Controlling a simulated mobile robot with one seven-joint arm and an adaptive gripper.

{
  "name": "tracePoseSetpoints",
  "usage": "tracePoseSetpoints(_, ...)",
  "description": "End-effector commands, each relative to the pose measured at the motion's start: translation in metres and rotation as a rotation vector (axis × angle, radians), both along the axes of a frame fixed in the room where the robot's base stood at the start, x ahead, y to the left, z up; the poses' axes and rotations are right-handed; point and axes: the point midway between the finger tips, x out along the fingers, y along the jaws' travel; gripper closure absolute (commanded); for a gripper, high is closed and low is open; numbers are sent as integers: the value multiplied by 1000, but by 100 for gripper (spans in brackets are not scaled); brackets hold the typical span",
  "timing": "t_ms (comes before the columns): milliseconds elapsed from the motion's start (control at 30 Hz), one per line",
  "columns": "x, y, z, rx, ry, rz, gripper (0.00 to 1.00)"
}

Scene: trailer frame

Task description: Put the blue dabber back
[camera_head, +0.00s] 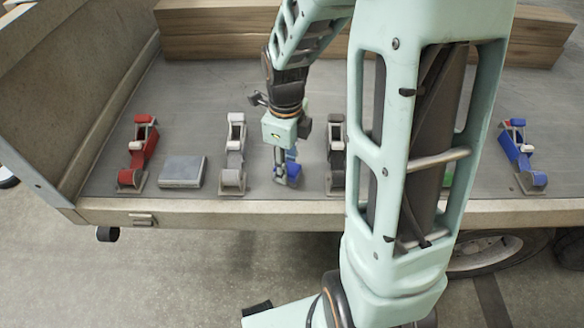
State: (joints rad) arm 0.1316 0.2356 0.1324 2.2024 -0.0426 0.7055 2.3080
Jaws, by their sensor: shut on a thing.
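The blue dabber (292,177) is at my gripper (283,158), which points down over the trailer bed near its front edge. My gripper is shut on it. My fingers and wrist hide part of the dabber. I cannot tell if its lower end touches the bed. It is between a white device (234,152) on the left and a black device (336,152) on the right. Another blue device with a red part (522,157) stands at the far right.
A red device (137,152) and a flat grey box (182,171) are at the left of the trailer bed (205,105). My arm hides much of the right side, where a little green (448,174) shows. Timber beams (215,33) lie along the back.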

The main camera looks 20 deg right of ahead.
Motion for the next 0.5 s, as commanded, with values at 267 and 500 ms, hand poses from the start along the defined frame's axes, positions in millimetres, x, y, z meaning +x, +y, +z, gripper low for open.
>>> tracePoseSetpoints(267, -1, 5, -8, -1, -1, 0, 95)
tracePoseSetpoints(500, -1, 4, -10, -1, -1, 0, 65)
